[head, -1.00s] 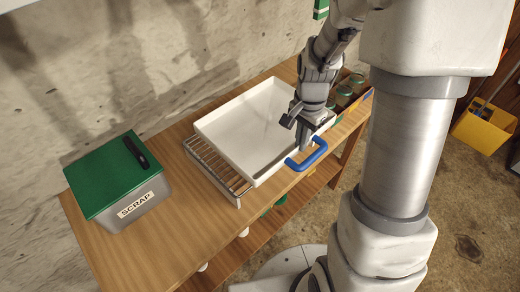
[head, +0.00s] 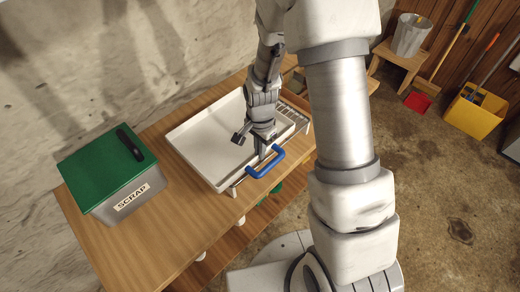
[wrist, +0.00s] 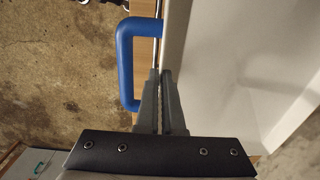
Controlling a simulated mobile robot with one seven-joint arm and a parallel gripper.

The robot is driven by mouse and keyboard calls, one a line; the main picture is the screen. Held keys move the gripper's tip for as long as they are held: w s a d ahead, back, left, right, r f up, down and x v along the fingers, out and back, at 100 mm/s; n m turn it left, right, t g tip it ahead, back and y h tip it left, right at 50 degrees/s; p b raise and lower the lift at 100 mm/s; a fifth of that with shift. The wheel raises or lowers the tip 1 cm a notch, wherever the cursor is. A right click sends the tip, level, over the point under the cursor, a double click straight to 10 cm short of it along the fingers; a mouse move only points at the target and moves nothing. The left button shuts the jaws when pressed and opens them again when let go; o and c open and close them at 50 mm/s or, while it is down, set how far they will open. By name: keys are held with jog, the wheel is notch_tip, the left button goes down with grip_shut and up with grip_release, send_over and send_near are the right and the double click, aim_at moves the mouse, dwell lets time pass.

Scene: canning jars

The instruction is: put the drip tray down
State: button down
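The drip tray (head: 205,135) is a white, shallow rectangular tray with a blue handle (head: 265,163) on its near side. It lies over a wire rack (head: 296,113) on the wooden bench. Whether it rests on the rack or hangs just above it, I cannot tell. My gripper (head: 262,150) is at the tray's near edge beside the handle. In the wrist view, my gripper's fingers (wrist: 160,75) are close together on the tray's rim, with the blue handle (wrist: 126,65) just left of them and the white tray floor (wrist: 235,60) to the right.
A grey scrap bin (head: 135,198) with a green lid (head: 100,165) stands on the bench left of the tray. The bench top (head: 165,230) is bare in front of the bin. A yellow crate (head: 475,110) and a stool with a bucket (head: 410,35) stand at the far right.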

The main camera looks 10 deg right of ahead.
jog(key=shift+f, duration=0.2)
jog(key=c, duration=1)
grip_release()
jog(key=shift+r, duration=0.1)
jog(key=shift+c, duration=0.2)
notch_tip(320, 180, up, 13)
jog(key=s+d+r+n+t, duration=0.2)
jog(key=s+r+n, duration=0.3)
jog(key=s+r, duration=0.3)
jog(key=s+d+r+n+t, duration=0.1)
jog(key=s+r+n+t, duration=0.2)
jog(key=s+r+n, duration=0.3)
jog(key=shift+d+p+v, duration=0.3)
jog(key=shift+d+v, duration=0.05)
jog(key=shift+v, duration=1.9)
